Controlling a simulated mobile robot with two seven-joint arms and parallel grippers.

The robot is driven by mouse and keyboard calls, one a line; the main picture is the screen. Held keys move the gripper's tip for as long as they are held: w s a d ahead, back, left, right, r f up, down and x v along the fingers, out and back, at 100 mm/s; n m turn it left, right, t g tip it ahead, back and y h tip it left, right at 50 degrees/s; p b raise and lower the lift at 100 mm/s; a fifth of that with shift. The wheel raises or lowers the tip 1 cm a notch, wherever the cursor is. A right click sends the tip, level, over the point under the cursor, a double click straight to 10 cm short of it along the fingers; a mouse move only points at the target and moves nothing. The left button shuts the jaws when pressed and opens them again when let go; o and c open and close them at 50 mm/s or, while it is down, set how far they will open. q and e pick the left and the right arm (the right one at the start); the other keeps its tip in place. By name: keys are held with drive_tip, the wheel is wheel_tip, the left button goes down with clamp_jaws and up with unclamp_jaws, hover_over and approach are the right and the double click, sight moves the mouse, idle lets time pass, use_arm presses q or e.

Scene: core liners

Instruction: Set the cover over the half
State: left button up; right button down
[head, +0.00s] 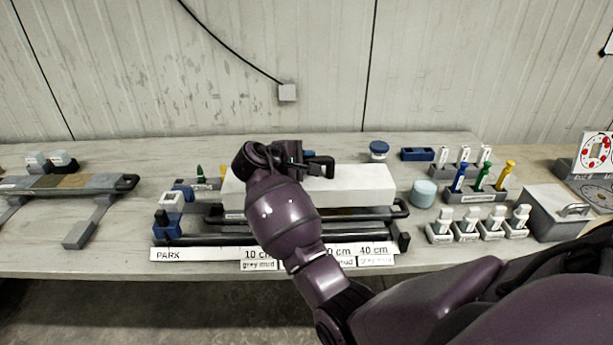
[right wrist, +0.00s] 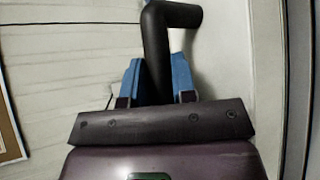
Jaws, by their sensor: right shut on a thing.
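The long white cover (head: 360,185) lies level above the dark rack in the middle of the table, in the head view. My right gripper (head: 308,166) is at the top of it, shut on its black handle. In the right wrist view the bent black handle (right wrist: 170,18) sits between the blue finger pads of my right gripper (right wrist: 156,80). Black bars with end handles (head: 400,210) show just under the cover. The half is not clearly visible; the cover and my arm hide that area. I cannot tell whether the cover rests or hangs slightly above. My left gripper is out of view.
A label strip reading PARK (head: 185,254) runs along the front edge. A light blue round tub (head: 423,193) stands close to the cover's right end. Another long rack (head: 75,184) lies at left.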

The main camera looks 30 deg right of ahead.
sight(306, 178)
drive_tip(key=shift+f, duration=2.15)
drive_tip(key=shift+f, duration=0.65)
drive_tip(key=c, duration=0.9)
unclamp_jaws()
drive_tip(key=shift+r, duration=0.6)
drive_tip(key=v, duration=1.2)
drive_tip(key=shift+b, duration=0.4)
